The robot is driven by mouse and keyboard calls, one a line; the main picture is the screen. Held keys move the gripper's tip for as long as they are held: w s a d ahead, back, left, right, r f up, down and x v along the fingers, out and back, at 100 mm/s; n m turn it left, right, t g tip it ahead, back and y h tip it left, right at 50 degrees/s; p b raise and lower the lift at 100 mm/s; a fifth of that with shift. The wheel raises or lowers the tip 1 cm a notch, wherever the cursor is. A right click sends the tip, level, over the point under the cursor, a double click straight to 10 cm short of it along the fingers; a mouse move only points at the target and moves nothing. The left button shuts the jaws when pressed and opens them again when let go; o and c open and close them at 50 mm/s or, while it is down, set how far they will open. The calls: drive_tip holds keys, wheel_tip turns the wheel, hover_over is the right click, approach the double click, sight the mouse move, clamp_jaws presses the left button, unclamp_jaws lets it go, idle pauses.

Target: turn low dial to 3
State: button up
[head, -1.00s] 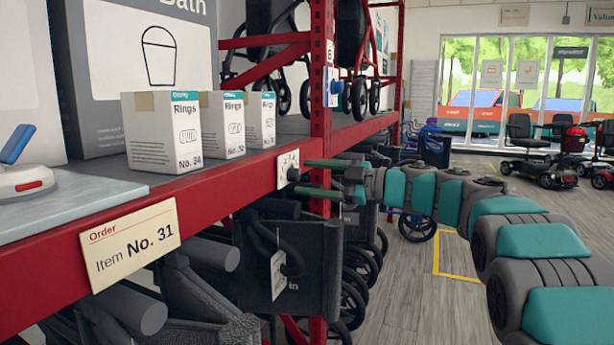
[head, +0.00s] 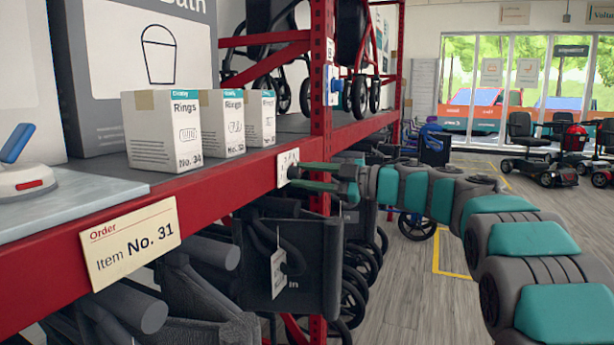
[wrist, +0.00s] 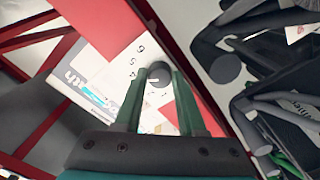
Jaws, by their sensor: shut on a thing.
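The low dial's white plate (head: 287,166) is fixed to the front of the red shelf edge in the head view. In the wrist view the plate (wrist: 122,52) carries printed digits, and the dark round knob (wrist: 158,74) sits between the fingertips. My gripper (head: 297,175) has green fingers and reaches in from the right. It is shut on the knob, as the wrist view (wrist: 158,80) also shows. The knob is hidden by the fingers in the head view. I cannot tell which number it points to.
A second plate with a blue knob (head: 336,86) is on the red post (head: 321,60) above. Small white boxes (head: 161,131) stand on the shelf near its edge. Folded wheelchairs (head: 315,260) hang close below.

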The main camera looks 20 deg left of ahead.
clamp_jaws()
drive_tip(key=shift+f, duration=0.1)
drive_tip(key=shift+f+n+b, duration=0.15)
drive_tip(key=shift+n+b, duration=0.7)
drive_tip(key=shift+n, duration=0.25)
drive_tip(key=shift+n+b, duration=1)
drive_tip(key=shift+n, duration=0.7)
drive_tip(key=shift+r, duration=0.2)
drive_tip(key=o, duration=1)
unclamp_jaws()
drive_tip(key=shift+s+d, duration=0.15)
drive_tip(key=shift+d, duration=1.8)
drive_tip(key=shift+s+d, duration=0.15)
drive_tip(key=shift+d, duration=1.8)
